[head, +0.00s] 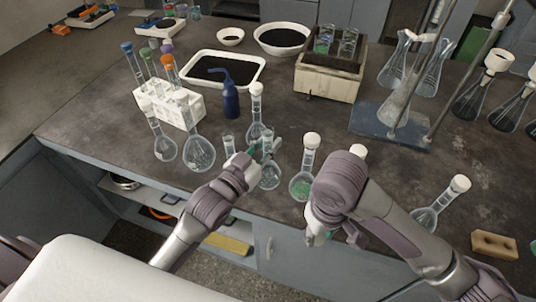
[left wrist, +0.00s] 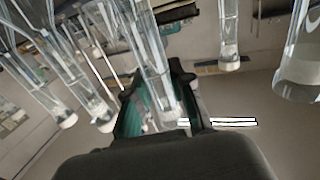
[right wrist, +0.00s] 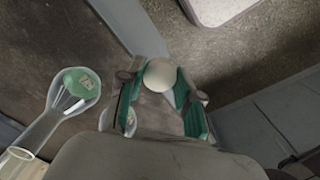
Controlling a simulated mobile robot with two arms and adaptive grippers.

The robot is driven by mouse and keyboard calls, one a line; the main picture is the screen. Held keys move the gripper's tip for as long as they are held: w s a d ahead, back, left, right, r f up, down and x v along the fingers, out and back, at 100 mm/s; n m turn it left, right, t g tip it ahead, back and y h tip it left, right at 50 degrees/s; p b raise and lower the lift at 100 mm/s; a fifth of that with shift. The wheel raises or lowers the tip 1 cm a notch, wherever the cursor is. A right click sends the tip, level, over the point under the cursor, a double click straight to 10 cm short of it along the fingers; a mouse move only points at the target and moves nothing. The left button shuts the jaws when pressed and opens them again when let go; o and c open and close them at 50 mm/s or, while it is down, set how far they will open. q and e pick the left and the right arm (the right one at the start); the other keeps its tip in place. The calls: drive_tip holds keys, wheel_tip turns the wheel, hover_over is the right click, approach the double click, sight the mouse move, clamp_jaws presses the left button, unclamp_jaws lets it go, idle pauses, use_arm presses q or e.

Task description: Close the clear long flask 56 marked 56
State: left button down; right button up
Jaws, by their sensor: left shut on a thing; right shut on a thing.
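My left gripper (head: 266,148) is shut on the neck of a clear long flask (head: 269,177) near the bench's front edge. In the left wrist view the glass neck (left wrist: 158,85) stands between the gripper's fingers (left wrist: 155,105). No stopper shows on this flask in the head view, and its marking is too small to read. My right gripper (right wrist: 160,98) is shut on a rounded white stopper (right wrist: 160,74), by the front edge of the bench. In the head view my right arm mostly hides that gripper and the stopper.
A white-stoppered flask with green contents (head: 300,187) stands between my arms; it also shows in the right wrist view (right wrist: 75,90). Another stoppered flask (head: 256,120) stands just behind the held one. A white rack (head: 170,110), blue bottle (head: 230,100) and stoppered flask (head: 425,217) stand around.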

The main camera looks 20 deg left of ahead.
use_arm(q)
wheel_tip(320, 180, up, 10)
drive_tip(key=shift+f, duration=0.25)
use_arm(e)
drive_tip(key=shift+r, duration=0.1)
use_arm(q)
drive_tip(key=c, duration=1.7)
unclamp_jaws()
clamp_jaws()
drive_tip(key=shift+f, duration=0.1)
use_arm(e)
drive_tip(key=shift+d, duration=0.1)
